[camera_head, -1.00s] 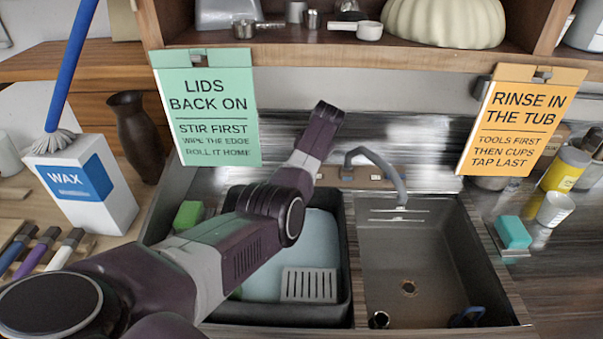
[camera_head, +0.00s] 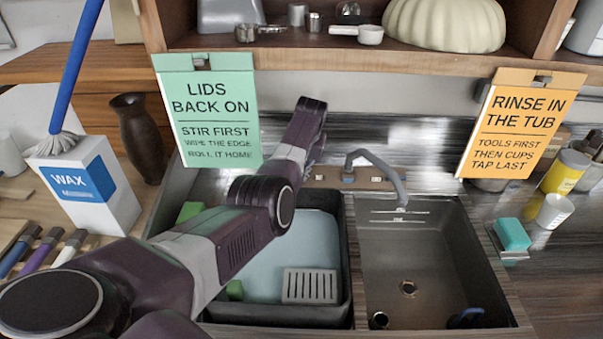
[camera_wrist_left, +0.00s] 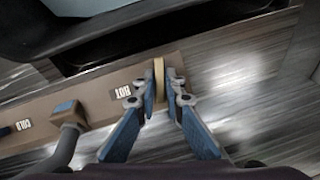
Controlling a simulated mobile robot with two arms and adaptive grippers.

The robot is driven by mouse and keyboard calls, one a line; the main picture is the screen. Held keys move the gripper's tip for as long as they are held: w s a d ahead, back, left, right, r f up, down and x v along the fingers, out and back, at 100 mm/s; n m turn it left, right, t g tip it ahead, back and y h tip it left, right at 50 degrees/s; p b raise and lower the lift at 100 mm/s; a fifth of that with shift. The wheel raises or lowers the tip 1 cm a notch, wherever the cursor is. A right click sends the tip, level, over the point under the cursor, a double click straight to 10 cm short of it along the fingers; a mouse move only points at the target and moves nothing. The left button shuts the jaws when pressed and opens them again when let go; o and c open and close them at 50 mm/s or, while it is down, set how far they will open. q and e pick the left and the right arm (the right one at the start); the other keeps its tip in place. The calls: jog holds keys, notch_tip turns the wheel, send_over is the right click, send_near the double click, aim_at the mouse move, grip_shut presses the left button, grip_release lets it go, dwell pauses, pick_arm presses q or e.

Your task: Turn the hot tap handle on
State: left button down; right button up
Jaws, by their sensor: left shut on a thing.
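The tap (camera_head: 374,164) is a grey curved spout on a brown base plate (camera_head: 372,181) behind the sink. In the left wrist view, the base plate (camera_wrist_left: 97,98) carries a HOT label and a COLD label, with the spout (camera_wrist_left: 66,142) between them. The hot tap handle (camera_wrist_left: 159,72) is a narrow tan bar beside the HOT label. My left gripper (camera_wrist_left: 164,92) is shut on it, with one blue finger on each side. In the head view, my left arm hides the gripper and this handle. My right gripper is not in view.
Hanging signs, green (camera_head: 212,115) and orange (camera_head: 520,125), flank the area below the shelf. A wax box (camera_head: 85,190) with a brush stands left.

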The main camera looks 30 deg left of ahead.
pick_arm(q)
jog(key=c, duration=2)
grip_release()
jog(key=shift+v, duration=3.8)
